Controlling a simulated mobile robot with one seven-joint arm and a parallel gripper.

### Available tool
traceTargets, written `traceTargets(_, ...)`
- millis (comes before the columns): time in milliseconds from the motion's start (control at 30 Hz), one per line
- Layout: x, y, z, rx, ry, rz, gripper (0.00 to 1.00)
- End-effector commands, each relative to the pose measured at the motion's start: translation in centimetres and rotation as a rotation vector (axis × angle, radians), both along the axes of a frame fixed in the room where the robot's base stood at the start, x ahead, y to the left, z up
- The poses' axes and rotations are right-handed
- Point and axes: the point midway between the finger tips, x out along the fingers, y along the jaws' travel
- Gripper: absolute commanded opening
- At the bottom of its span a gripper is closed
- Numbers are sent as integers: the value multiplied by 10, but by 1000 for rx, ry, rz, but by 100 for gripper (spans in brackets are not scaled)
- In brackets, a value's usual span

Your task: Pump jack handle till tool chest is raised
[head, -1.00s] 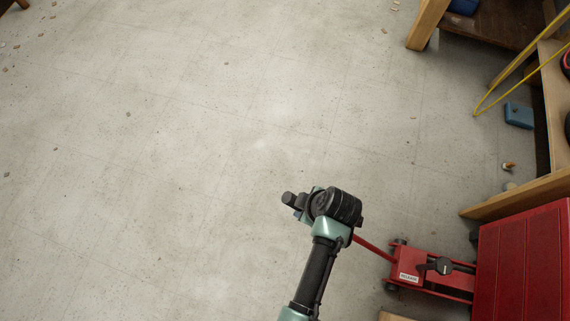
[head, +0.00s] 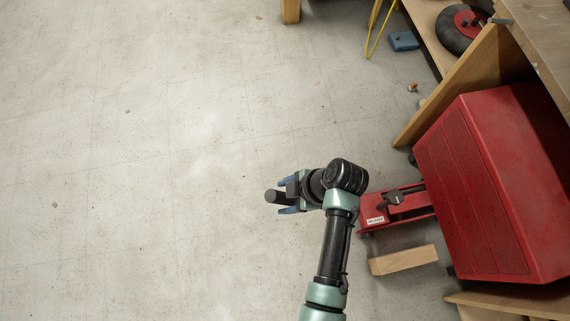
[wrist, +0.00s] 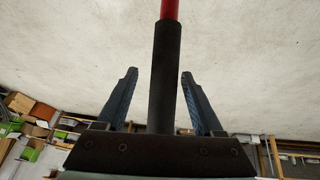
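The red tool chest (head: 480,185) stands at the right in the head view. The red floor jack (head: 408,206) lies low on the floor against the chest's left side, partly under it. My gripper (head: 282,196) is left of the jack, its blue fingers apart. The jack handle's black grip (wrist: 164,80) runs between the fingers in the wrist view, with a gap on each side, and its red shaft (wrist: 169,9) shows above. The grip's end (head: 272,197) pokes out past the fingers in the head view. My arm hides the shaft there.
A wooden block (head: 403,260) lies on the floor just below the jack. A wooden bench panel (head: 455,85) stands behind the chest. A blue box (head: 404,41) lies on the floor at the upper right. The floor on the left is clear.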

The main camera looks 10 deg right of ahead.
Motion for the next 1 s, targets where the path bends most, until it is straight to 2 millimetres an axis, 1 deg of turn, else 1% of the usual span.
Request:
traceTargets(233, -2, 1, 0, 3, 4, 4, 69)
traceTargets(367, -3, -1, 6, 3, 4, 2, 69)
traceTargets(467, -5, -8, 19, 1, 2, 1, 69)
traceTargets(800, -17, -40, 86, 1, 0, 0, 69)
traceTargets(900, -20, -46, 100, 1, 0, 0, 69)
traceTargets(1000, -23, -51, 109, 1, 1, 0, 69)
